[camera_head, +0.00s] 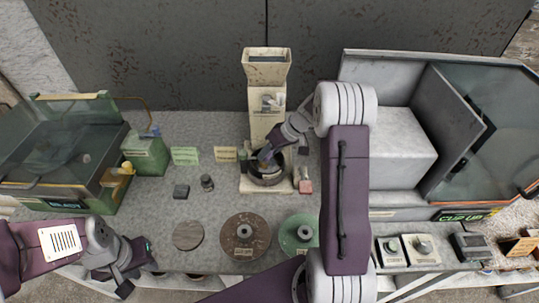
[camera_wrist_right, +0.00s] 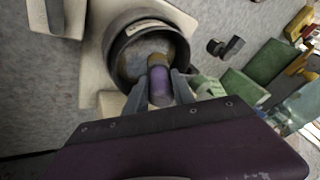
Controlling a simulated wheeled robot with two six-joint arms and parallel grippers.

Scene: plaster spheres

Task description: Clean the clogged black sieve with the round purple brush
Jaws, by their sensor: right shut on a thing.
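The black sieve (camera_head: 268,180) sits on the pale base of the machine at the back middle. In the right wrist view, the sieve (camera_wrist_right: 116,62) is a round black bowl with greyish-tan matter inside. My right gripper (camera_head: 264,157) is over the sieve. It is shut on the round purple brush (camera_wrist_right: 160,86), whose tan bristle end points into the bowl; whether the bristles touch the matter I cannot tell. My left gripper (camera_head: 138,268) is empty at the front left, fingers apart, away from the sieve.
A hopper (camera_head: 268,70) stands above the sieve. A brown disc (camera_head: 245,237) and a green disc (camera_head: 299,232) lie in front. A small dark block (camera_head: 181,191) and a dark knob (camera_head: 207,182) are to the left. Glass-sided bins flank the table.

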